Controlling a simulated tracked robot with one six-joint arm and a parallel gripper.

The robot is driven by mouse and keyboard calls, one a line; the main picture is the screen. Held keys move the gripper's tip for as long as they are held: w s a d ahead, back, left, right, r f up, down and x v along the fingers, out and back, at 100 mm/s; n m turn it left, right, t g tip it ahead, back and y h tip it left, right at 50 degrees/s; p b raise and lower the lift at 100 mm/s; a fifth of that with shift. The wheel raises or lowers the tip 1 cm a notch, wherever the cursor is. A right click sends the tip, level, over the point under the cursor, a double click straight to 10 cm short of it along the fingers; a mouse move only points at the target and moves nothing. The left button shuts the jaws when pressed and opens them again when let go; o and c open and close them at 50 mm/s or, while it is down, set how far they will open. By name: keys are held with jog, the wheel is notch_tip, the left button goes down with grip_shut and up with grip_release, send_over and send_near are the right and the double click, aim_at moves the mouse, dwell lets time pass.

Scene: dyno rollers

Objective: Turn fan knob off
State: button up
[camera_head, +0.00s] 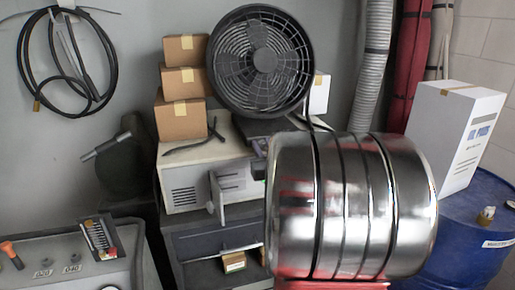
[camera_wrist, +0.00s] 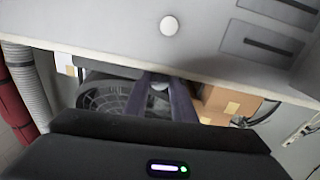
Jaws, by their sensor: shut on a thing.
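The fan (camera_head: 262,62) is a round black caged fan on top of the pale grey unit at the back. In the wrist view the scene is upside down, and the fan (camera_wrist: 112,97) shows left of centre. My gripper (camera_wrist: 162,88) shows there as two dark purple fingers close together. They are shut on a small pale thing beside the fan, apparently the fan knob (camera_wrist: 160,86). The fingers hide much of it, so its turned position cannot be told. I cannot make out my gripper in the head view.
Cardboard boxes (camera_head: 184,83) are stacked left of the fan. A shiny metal drum (camera_head: 390,205) blocks much of the foreground. A blue barrel (camera_head: 470,228) bearing a white box (camera_head: 455,130) stands right. A control panel (camera_head: 85,265) is at lower left.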

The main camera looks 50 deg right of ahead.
jog(key=shift+w+a+r, duration=0.1)
jog(key=shift+w+a, duration=0.05)
jog(key=shift+a, duration=0.15)
jog(key=o, duration=0.7)
jog(key=shift+o, duration=0.4)
jog(key=shift+d, duration=0.15)
jog(key=shift+s, duration=0.25)
jog(key=v, duration=1.3)
jog(key=shift+s+a, duration=0.2)
jog(key=shift+a, duration=0.1)
